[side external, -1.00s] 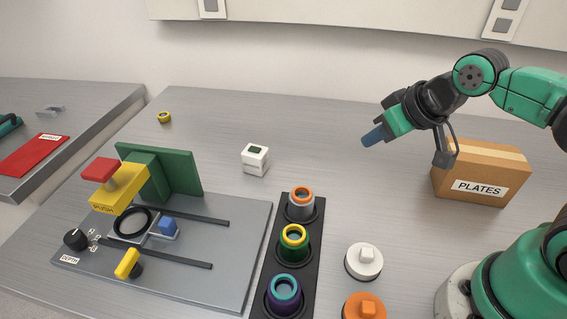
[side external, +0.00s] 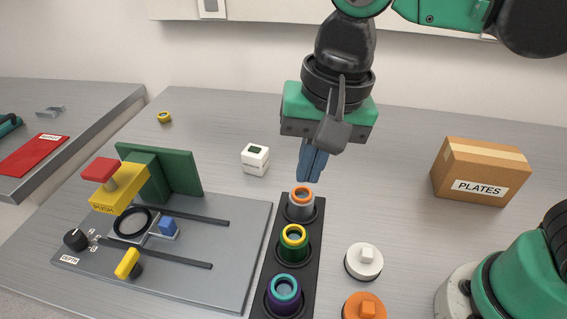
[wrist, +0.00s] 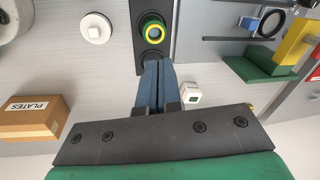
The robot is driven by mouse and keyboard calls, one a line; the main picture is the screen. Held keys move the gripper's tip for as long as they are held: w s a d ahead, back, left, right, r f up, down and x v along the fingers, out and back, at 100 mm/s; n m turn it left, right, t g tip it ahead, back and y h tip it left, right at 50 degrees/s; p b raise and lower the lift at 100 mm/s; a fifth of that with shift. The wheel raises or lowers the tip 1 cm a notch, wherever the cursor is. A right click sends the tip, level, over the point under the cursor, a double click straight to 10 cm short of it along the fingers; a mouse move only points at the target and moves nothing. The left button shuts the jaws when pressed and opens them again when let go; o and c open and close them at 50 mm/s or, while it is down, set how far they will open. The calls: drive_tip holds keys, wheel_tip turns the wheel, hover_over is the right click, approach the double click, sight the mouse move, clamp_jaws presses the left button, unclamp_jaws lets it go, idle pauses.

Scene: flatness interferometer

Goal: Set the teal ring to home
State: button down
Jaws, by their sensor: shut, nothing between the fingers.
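The teal ring (side external: 286,288) sits around the top of a purple cylinder (side external: 283,303) at the near end of a black rack (side external: 259,290). The teal ring does not show in the wrist view. My gripper (side external: 311,179) is shut and empty, its blue fingers pointing down just above and behind the grey cylinder with the orange ring (side external: 302,193) at the rack's far end. In the wrist view, my fingertips (wrist: 158,62) cover most of that far cylinder. The green cylinder with the yellow ring (side external: 294,237) stands in the middle of the rack.
A grey fixture plate (side external: 230,285) with a yellow-red press (side external: 103,182), knobs and slots lies left of the rack. White (side external: 364,260) and orange (side external: 365,307) knobbed discs lie right. A white box (side external: 255,158) and the PLATES carton (side external: 482,170) stand behind.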

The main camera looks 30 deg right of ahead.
sight(289, 279)
drive_tip(key=s+a, duration=0.1)
drive_tip(key=s+a+r+m+g, duration=0.1)
drive_tip(key=a, duration=0.1)
drive_tip(key=s+a+m+h, duration=0.1)
drive_tip(key=shift+s+a+r, duration=0.15)
drive_tip(key=shift+a+r, duration=0.1)
drive_tip(key=shift+a, duration=0.05)
drive_tip(key=shift+f, duration=0.15)
wheel_tip(289, 279, down, 14)
drive_tip(key=shift+r, duration=0.1)
idle(0.4)
drive_tip(key=shift+f, duration=1)
drive_tip(key=shift+r, duration=0.1)
drive_tip(key=shift+g, duration=0.3)
drive_tip(key=shift+a+r, duration=0.1)
drive_tip(key=shift+r, duration=4.35)
